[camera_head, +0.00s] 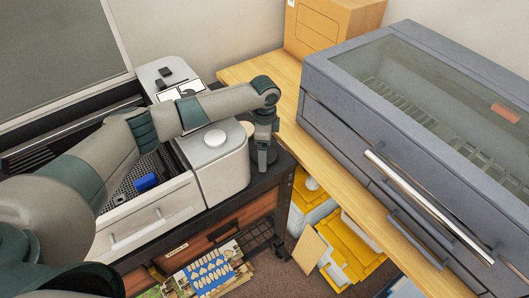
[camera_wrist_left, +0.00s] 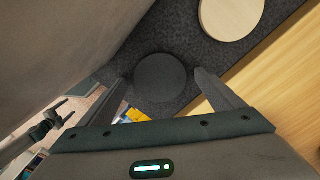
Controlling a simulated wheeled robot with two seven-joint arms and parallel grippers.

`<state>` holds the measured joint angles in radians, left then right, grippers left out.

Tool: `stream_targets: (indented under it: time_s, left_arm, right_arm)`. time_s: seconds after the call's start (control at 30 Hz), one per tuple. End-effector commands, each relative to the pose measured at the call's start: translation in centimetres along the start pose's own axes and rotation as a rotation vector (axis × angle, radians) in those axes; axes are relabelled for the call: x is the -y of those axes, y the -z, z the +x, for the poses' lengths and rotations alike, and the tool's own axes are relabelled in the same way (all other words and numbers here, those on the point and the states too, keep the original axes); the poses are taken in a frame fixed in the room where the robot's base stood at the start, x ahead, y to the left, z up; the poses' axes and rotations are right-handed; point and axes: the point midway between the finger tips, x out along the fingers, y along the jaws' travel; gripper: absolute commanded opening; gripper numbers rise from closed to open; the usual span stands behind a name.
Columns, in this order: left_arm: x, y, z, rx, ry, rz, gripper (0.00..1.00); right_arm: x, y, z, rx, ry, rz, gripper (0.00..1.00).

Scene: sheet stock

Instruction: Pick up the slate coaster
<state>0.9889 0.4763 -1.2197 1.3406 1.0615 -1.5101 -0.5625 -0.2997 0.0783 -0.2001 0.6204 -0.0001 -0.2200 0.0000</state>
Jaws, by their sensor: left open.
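The slate coaster (camera_wrist_left: 160,77) is a dark round disc lying flat on a dark speckled surface in the left wrist view. My left gripper (camera_wrist_left: 163,82) is open, its two fingers on either side of the coaster in that view. I cannot tell whether they touch it. In the head view my left gripper (camera_head: 263,139) points down over the dark counter end, and the coaster (camera_head: 267,157) shows only partly beneath it. A small dark shape like my right gripper (camera_wrist_left: 52,118) shows at the left of the wrist view, too small to read.
A pale wooden disc (camera_wrist_left: 232,14) lies near the coaster. A grey-white machine (camera_head: 218,160) stands left of the gripper. A wooden bench (camera_head: 330,150) with a large grey glass-topped cabinet (camera_head: 400,130) is to the right. Yellow bins (camera_head: 350,250) sit below.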

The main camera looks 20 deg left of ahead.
Motion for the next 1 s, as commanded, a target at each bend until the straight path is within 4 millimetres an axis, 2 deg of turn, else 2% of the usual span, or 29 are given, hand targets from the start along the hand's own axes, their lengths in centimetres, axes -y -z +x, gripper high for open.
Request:
stream_targets:
  time_s: [0.5, 0.57, 0.7, 0.73, 1.0]
  left_arm:
    - [0.03, 0.02, 0.26, -0.001, 0.001, 0.000, 0.88]
    - [0.03, 0.02, 0.26, -0.001, 0.001, 0.000, 0.76]
    - [0.03, 0.02, 0.25, 0.000, 0.001, 0.000, 0.42]
    - [0.03, 0.02, 0.25, 0.000, 0.001, 0.000, 0.38]
    - [0.07, 0.03, 0.17, -0.001, 0.002, 0.000, 0.38]
  right_arm:
    - [-0.02, -0.01, -0.06, 0.000, 0.000, 0.000, 0.72]
    - [-0.02, -0.01, -0.06, 0.000, 0.000, 0.000, 0.72]
    - [-0.04, -0.02, -0.06, 0.000, 0.000, 0.000, 0.72]
    - [-0.05, -0.02, -0.06, 0.000, 0.000, 0.000, 0.72]
    - [-0.19, -0.07, -0.02, 0.001, -0.002, -0.001, 0.72]
